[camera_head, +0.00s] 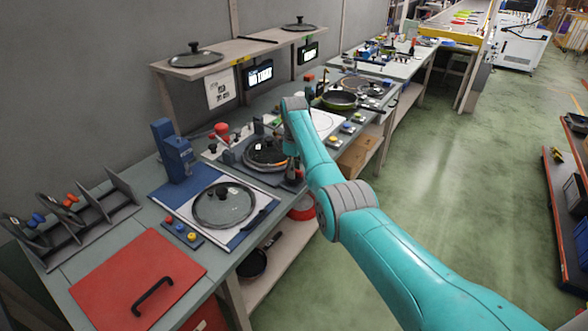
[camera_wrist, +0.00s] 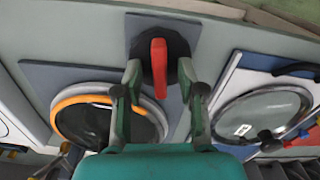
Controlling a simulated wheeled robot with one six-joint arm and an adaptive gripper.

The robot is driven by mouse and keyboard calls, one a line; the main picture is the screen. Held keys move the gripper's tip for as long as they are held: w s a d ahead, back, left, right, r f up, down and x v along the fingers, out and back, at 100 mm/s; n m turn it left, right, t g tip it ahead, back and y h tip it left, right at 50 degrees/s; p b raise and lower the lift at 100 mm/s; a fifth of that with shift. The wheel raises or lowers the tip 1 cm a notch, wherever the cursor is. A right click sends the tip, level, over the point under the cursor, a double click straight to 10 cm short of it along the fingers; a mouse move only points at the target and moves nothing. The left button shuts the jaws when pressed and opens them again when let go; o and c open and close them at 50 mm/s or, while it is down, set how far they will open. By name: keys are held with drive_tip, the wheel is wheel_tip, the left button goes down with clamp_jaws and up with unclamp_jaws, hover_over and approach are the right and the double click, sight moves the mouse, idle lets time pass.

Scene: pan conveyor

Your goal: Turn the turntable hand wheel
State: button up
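The hand wheel is a dark round base with a red grip (camera_wrist: 158,66), seen in the wrist view. It is mounted on a dark plate beside the turntable (camera_wrist: 108,122), which has a dark round top and an orange ring. My gripper (camera_wrist: 160,72) is open, with one finger on each side of the red grip. Gaps show between the grip and both fingers. In the head view the turntable (camera_head: 264,154) stands on the bench, and my gripper (camera_head: 292,170) is at its right side. There the hand wheel is mostly hidden by my arm.
A glass lid (camera_head: 223,204) lies on the white and blue station, also in the wrist view (camera_wrist: 262,116). A blue post (camera_head: 172,150), a rack (camera_head: 85,215) and a red panel (camera_head: 138,280) are nearby. Shelf posts stand behind.

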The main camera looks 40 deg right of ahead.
wheel_tip(320, 180, up, 12)
idle(0.5)
idle(0.5)
